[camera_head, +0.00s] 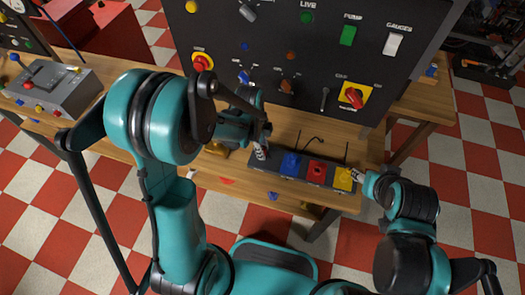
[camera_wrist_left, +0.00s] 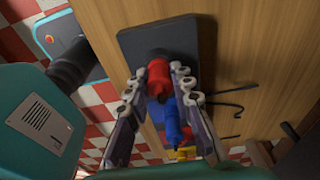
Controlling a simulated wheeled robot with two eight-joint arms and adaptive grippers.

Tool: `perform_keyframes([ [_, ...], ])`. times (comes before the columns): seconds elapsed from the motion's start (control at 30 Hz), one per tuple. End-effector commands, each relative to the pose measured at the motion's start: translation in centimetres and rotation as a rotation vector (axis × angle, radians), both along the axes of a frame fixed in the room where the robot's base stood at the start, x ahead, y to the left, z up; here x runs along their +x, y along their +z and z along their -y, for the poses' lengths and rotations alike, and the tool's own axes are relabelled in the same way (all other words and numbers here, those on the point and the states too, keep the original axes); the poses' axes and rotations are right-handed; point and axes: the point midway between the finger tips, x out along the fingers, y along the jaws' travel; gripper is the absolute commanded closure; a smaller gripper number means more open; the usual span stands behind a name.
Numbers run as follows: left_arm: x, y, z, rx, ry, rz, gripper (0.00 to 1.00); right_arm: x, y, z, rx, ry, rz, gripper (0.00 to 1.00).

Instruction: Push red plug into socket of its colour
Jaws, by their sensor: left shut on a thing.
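My left gripper (camera_head: 263,150) is at the left end of a dark strip (camera_head: 268,152) on the table. In the left wrist view, its fingers (camera_wrist_left: 160,88) are shut on the red plug (camera_wrist_left: 158,72), over the bare dark end of the strip (camera_wrist_left: 185,38). I cannot tell whether the plug touches the strip. The head view hides the plug behind the gripper. Along the strip stand a blue socket (camera_head: 290,163), a red socket (camera_head: 317,171) with a dark hole and a yellow socket (camera_head: 343,179). My right gripper (camera_head: 358,175) is beside the yellow socket, its jaws unclear.
A dark upright panel (camera_head: 275,55) with switches and knobs stands behind the strip. A grey control box (camera_head: 48,85) is on the table at the left. Thin black cables (camera_head: 312,140) lie behind the strip. The wooden table's front edge (camera_head: 245,190) is close to the strip.

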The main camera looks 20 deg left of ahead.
Motion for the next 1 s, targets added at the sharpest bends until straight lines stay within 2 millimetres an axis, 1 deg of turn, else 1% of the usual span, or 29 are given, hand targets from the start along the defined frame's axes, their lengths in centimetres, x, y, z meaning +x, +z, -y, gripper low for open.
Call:
perform_keyframes([
  [0.17, 0.0, 0.1, 0.0, 0.0, 0.0, 0.001, 1.0, 0.0, 0.0, 0.0, 0.0, 0.0, 0.0, 0.53],
  [0.27, 0.0, 0.6, 0.0, 0.0, 0.0, 0.001, 1.0, 0.0, 0.3, 0.0, 0.0, 0.0, 0.0, 0.53],
  [0.37, 0.0, 1.6, 0.0, 0.0, 0.0, 0.001, 1.0, 0.0, 0.7, 0.0, 0.0, 0.0, 0.0, 0.53],
  [0.47, 0.0, 3.2, 0.0, 0.0, 0.0, 0.001, 1.0, 0.0, 1.5, 0.0, 0.0, 0.0, 0.0, 0.53],
  [0.53, 0.0, 4.8, 0.0, 0.0, 0.0, 0.001, 1.0, 0.0, 2.1, 0.0, 0.0, 0.0, 0.0, 0.53],
  [0.6, -1.0, 5.4, 1.6, 0.0, -0.006, 0.0, 1.0, 0.0, 2.4, 0.0, 0.0, 0.0, 0.0, 0.53],
  [0.8, -3.5, 8.2, 5.5, 0.0, -0.007, 0.0, 1.0, 0.0, 3.7, 0.0, 0.0, 0.0, 0.0, 0.53],
  [0.9, -4.6, 9.3, 7.2, 0.0, -0.006, 0.0, 1.0, 0.0, 4.3, 0.0, 0.0, 0.0, 0.0, 0.53],
  [1.0, -5.4, 10.2, 8.4, 0.0, -0.004, 0.001, 1.0, 0.0, 4.6, 0.0, 0.0, 0.0, 0.0, 0.53],
])
